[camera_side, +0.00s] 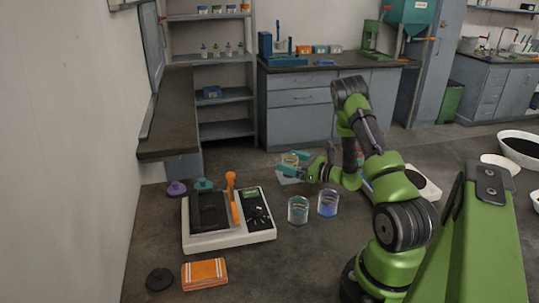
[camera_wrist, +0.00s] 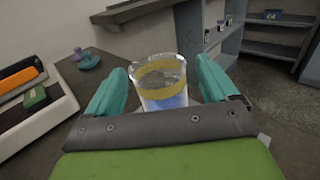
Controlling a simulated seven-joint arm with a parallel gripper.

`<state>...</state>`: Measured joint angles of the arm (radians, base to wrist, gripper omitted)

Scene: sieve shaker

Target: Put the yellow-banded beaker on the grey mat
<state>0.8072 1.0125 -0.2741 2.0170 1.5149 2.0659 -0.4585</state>
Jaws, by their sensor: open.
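The yellow-banded beaker (camera_wrist: 160,92) is clear glass with blue contents and stands upright between my fingers in the wrist view. In the side view the beaker (camera_side: 290,159) is small and partly hidden by my gripper (camera_side: 297,166). My gripper (camera_wrist: 161,70) is open, with one teal finger on each side of the beaker; I cannot tell whether either touches it. A pale grey patch, likely the grey mat (camera_side: 288,181), shows under the beaker and fingers in the side view, mostly hidden. I cannot tell whether the beaker rests on it.
Two other beakers, one with teal contents (camera_side: 298,210) and one with blue (camera_side: 328,204), stand in front of my gripper. A white device with an orange lever (camera_side: 232,198) stands left. An orange box (camera_side: 204,274) and a black disc (camera_side: 159,279) lie nearer.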

